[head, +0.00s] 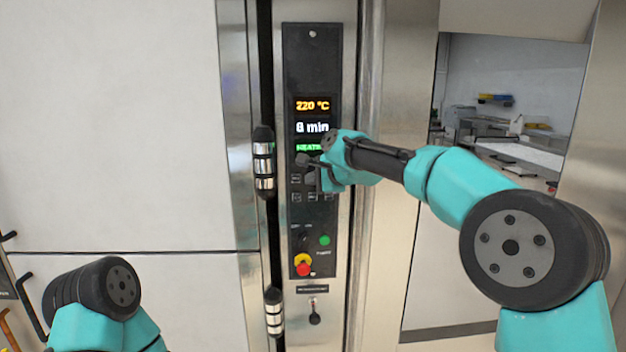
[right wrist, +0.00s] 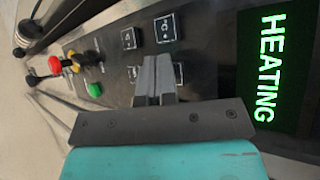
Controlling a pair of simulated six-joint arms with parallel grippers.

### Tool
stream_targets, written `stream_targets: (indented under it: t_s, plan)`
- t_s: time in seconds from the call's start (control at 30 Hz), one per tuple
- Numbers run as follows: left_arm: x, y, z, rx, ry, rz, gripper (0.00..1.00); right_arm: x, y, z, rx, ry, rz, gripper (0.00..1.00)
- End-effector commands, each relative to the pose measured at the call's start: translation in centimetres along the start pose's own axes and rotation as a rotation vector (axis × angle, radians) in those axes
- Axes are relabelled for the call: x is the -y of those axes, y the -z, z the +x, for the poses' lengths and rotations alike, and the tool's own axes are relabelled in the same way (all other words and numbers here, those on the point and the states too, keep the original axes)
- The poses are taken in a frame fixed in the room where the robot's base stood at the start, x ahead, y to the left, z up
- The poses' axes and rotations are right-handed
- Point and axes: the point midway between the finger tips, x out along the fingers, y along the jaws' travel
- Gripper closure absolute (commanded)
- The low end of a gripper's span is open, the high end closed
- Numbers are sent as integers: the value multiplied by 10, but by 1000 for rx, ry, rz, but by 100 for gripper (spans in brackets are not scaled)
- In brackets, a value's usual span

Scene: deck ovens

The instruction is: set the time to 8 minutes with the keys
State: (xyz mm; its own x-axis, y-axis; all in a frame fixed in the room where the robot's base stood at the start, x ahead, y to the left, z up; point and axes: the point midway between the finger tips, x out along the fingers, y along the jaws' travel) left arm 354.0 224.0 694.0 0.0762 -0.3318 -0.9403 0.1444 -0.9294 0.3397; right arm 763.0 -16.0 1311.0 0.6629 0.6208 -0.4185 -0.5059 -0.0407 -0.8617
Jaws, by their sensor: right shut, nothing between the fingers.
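The black control panel (head: 313,60) stands upright on the oven front. Its time display (head: 312,127) reads a single digit and "min"; the digit looks like 6 or 8, and I cannot tell which. My right gripper (head: 304,163) is at the panel's keys, just below the green display; its fingers are shut and empty. In the right wrist view the shut fingertips (right wrist: 155,68) are over the key area and partly cover some keys. Two square keys (right wrist: 130,38) (right wrist: 166,28) show clear of the fingers. I cannot tell if the fingertips touch a key. My left gripper is out of view.
An orange display (head: 312,105) reads 220 °C. The green display (right wrist: 264,66) reads HEATING. Below the keys are a green button (head: 324,240) and a red stop knob on yellow (head: 303,263). A dark handle with metal bands (head: 263,162) stands left of the panel.

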Motion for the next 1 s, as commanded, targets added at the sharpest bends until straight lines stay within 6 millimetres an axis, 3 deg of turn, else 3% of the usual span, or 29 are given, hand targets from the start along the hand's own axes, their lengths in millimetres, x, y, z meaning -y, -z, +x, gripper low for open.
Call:
stream_targets:
  t_s: [1.0]
  plan:
    - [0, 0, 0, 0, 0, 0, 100, -11, -12, -17, 0, 0, 0, 100]
